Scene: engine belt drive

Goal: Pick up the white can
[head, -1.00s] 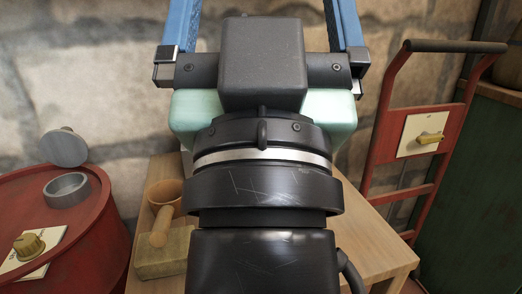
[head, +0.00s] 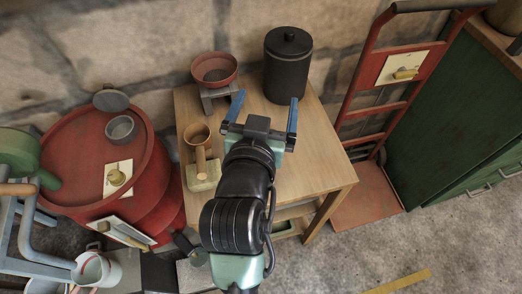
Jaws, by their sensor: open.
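A white can-like container (head: 97,270) with a dark reddish rim or handle stands at the lower left in the head view, low down beside the red drum. I cannot tell for sure that it is the white can. My gripper (head: 267,98) is over the wooden table, with its two blue fingers spread wide apart. Nothing is between them. It is well away from the white container, up and to the right in the picture.
The wooden table (head: 325,165) holds a black lidded canister (head: 288,65), a red bowl on a stand (head: 214,70) and a wooden mallet (head: 203,172). A red drum (head: 75,165) is left, a red hand truck (head: 372,75) right. Blue-grey metal tubing (head: 35,245) stands near the white container.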

